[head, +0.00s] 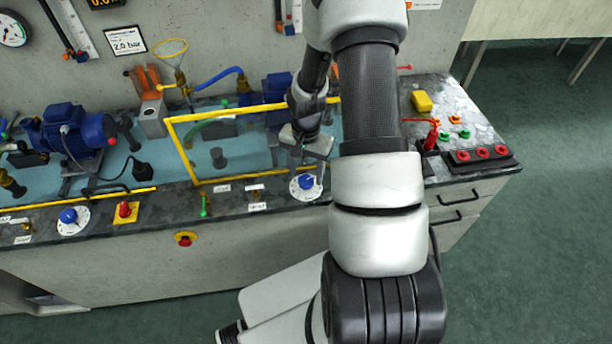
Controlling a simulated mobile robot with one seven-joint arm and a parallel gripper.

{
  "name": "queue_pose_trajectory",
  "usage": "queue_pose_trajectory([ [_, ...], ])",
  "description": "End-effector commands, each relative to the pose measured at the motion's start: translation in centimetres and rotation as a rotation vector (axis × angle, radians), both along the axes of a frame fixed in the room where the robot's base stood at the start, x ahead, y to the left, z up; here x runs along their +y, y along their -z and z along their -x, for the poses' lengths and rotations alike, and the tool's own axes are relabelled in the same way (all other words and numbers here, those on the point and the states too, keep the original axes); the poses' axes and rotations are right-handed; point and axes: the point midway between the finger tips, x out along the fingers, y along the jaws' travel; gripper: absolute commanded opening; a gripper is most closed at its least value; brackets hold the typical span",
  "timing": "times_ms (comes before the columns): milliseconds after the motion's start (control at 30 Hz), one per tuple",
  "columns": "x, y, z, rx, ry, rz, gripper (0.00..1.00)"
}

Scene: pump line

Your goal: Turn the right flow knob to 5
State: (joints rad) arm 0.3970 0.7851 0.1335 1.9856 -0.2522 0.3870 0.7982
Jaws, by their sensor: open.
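The right flow knob (306,180) is a blue knob on a round white dial (305,194) at the front edge of the bench, right of the yellow frame. The dial markings are too small to read, so I cannot tell its setting. My gripper (309,165) points down just above the knob with its jaws open. It partly covers the back of the dial. I cannot tell whether the fingers touch the knob. A similar left flow knob (68,215) sits on its own white dial at the left of the bench.
A clear panel in a yellow frame (180,154) stands behind and left of the knob. A green lever (204,205) and a red-and-yellow switch (125,211) are farther left on the front edge. A red-button box (482,157) is at the right end.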

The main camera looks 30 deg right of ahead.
Motion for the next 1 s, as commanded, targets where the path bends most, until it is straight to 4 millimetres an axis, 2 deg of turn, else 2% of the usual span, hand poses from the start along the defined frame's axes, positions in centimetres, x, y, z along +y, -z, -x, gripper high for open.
queue_pose_trajectory([
  [100,0.0,1.5,0.0,0.002,0.0,-0.001,0.55],
  [200,0.0,2.1,0.0,0.001,0.0,-0.001,0.55],
  [533,0.0,2.4,0.0,-0.001,0.0,0.001,0.55],
  [767,0.0,2.4,0.0,0.0,0.0,0.0,0.16],
  [800,0.0,2.4,0.0,0.0,0.0,0.0,0.14],
  [1000,0.0,2.4,0.0,0.0,-0.015,0.0,0.14],
])
